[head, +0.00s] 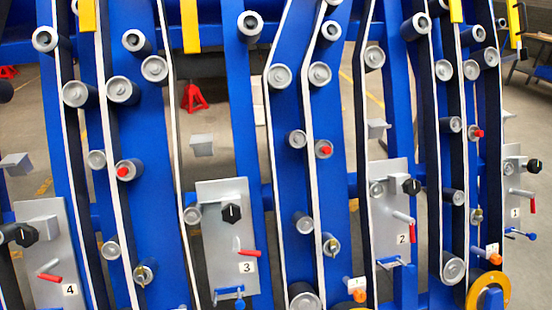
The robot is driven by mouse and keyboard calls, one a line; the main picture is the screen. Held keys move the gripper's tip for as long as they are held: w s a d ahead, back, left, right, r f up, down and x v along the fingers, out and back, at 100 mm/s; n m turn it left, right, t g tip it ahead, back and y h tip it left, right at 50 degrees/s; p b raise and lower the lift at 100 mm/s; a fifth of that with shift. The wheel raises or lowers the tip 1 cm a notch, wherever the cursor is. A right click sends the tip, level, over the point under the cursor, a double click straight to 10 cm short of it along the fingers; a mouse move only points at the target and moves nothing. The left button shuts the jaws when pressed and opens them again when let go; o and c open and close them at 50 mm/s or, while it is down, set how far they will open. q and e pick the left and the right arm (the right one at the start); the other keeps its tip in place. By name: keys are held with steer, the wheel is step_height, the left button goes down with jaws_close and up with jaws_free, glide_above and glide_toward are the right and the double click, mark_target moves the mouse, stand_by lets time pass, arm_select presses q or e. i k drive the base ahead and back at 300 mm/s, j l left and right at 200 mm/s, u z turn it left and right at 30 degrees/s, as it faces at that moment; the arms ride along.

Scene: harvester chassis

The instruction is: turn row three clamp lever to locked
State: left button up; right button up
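The row three panel (222,215) is a grey plate marked with a "3" label, a little left of centre in the head view. A red-handled lever (249,253) sticks out near its lower right, just above the label, with the red end pointing right. A blue lever (229,291) sits at the panel's bottom edge. A black knob (231,213) is on the upper part. I cannot tell which of these is the clamp lever, or whether it is locked. Neither of my grippers is in view.
Similar panels stand at left, marked 4 (38,240), and at right, marked 2 (391,205) and 1 (514,185). Blue uprights with white belts and grey rollers (123,90) run between them. A red jack stand (194,97) is on the floor behind.

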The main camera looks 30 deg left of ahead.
mark_target(236, 251)
steer(key=u, duration=1.25)
